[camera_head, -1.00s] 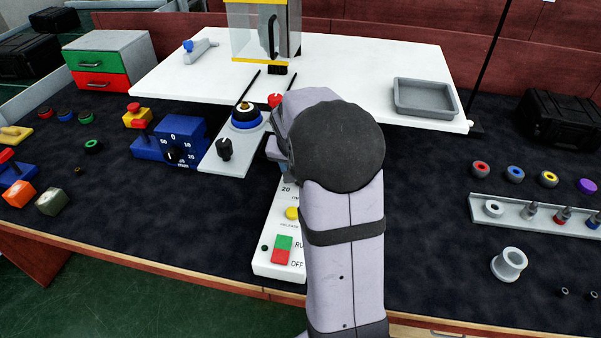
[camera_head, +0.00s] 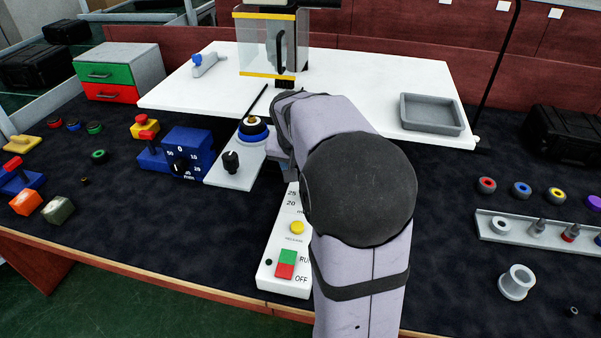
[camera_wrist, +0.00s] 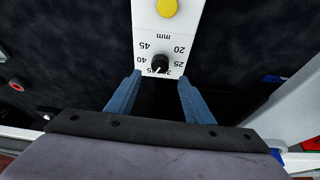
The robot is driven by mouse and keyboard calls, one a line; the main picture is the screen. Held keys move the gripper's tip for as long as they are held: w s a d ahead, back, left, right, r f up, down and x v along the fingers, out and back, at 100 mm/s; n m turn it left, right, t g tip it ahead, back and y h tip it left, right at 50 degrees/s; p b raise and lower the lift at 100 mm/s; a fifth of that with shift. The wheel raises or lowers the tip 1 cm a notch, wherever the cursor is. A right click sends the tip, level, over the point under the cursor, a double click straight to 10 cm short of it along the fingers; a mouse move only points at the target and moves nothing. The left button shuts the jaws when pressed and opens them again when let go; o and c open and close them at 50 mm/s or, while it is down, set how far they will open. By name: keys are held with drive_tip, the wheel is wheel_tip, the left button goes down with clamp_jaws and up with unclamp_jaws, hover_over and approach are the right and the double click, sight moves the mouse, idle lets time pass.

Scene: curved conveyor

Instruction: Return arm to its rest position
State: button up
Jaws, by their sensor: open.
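My gripper (camera_wrist: 160,88) shows in the wrist view with its two blue fingers apart and nothing between them. It is above a white control panel (camera_wrist: 172,40) with a black knob (camera_wrist: 159,63), a millimetre scale and a yellow button (camera_wrist: 167,8). In the head view my own arm hides the gripper's fingers and part of this panel (camera_head: 283,285). The panel's green and red switch (camera_head: 286,264) and yellow button (camera_head: 297,228) are in sight.
A grey tray (camera_head: 431,129) lies on the white board (camera_head: 370,80). A clear guarded box (camera_head: 268,45) stands at the back. A blue dial box (camera_head: 190,150) and a grey plate with a knob (camera_head: 231,162) are to the left. A grey rack (camera_head: 540,245) is at right.

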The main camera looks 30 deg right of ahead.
drive_tip(key=s+a+r+n+g+y+p, duration=0.2)
drive_tip(key=s+a+n+p, duration=0.7)
drive_tip(key=s+a, duration=1)
drive_tip(key=g+y+p, duration=0.1)
drive_tip(key=p, duration=0.3)
drive_tip(key=shift+a+p, duration=0.2)
drive_tip(key=shift+p, duration=0.1)
